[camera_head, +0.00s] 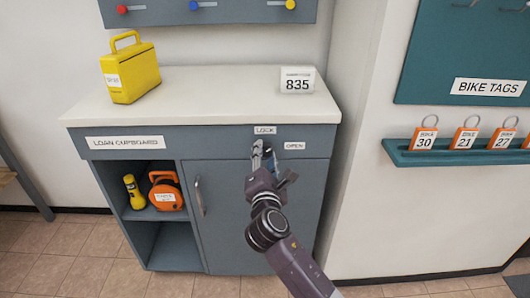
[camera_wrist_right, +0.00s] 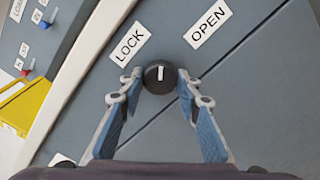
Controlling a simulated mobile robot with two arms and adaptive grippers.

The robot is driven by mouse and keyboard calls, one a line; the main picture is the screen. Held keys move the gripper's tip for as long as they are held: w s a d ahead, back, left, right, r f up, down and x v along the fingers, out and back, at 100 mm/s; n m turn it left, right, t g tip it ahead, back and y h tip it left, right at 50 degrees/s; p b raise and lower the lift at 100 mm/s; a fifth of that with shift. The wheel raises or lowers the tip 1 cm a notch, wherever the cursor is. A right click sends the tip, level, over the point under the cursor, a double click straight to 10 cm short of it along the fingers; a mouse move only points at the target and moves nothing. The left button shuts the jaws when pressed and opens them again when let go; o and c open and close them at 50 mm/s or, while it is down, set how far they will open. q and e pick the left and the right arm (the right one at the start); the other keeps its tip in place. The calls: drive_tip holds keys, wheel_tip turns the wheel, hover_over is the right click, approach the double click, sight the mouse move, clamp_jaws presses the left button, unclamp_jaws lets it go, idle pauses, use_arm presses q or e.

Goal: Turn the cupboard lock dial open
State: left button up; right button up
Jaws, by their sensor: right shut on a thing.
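The lock dial (camera_wrist_right: 160,77) is a round black knob with a white pointer line, on the grey front of the loan cupboard (camera_head: 240,185). In the right wrist view the pointer lies between the LOCK label (camera_wrist_right: 130,44) and the OPEN label (camera_wrist_right: 208,24). My right gripper (camera_head: 263,155) reaches the cupboard front just under the LOCK label. Its two fingers are shut on the dial, one on each side, as the right wrist view shows (camera_wrist_right: 158,82). In the head view the fingers hide the dial. My left gripper is not in view.
A yellow case (camera_head: 130,75) and an 835 card (camera_head: 297,80) stand on the white cupboard top. A closed door with a handle (camera_head: 200,196) is below the dial. An open shelf at left holds a yellow torch (camera_head: 134,192) and an orange item (camera_head: 166,193).

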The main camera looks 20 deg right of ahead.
drive_tip(key=m, duration=0.3)
drive_tip(key=shift+m, duration=1.2)
drive_tip(key=shift+m+b, duration=0.3)
drive_tip(key=shift+m, duration=0.7)
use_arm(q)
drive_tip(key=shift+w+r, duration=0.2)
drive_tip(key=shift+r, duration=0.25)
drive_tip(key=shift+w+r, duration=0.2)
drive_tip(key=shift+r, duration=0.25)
use_arm(e)
drive_tip(key=shift+m, duration=0.3)
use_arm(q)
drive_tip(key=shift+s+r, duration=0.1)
use_arm(e)
drive_tip(key=o, duration=1.1)
drive_tip(key=shift+c, duration=0.2)
drive_tip(key=shift+o, duration=0.5)
drive_tip(key=v, duration=1.2)
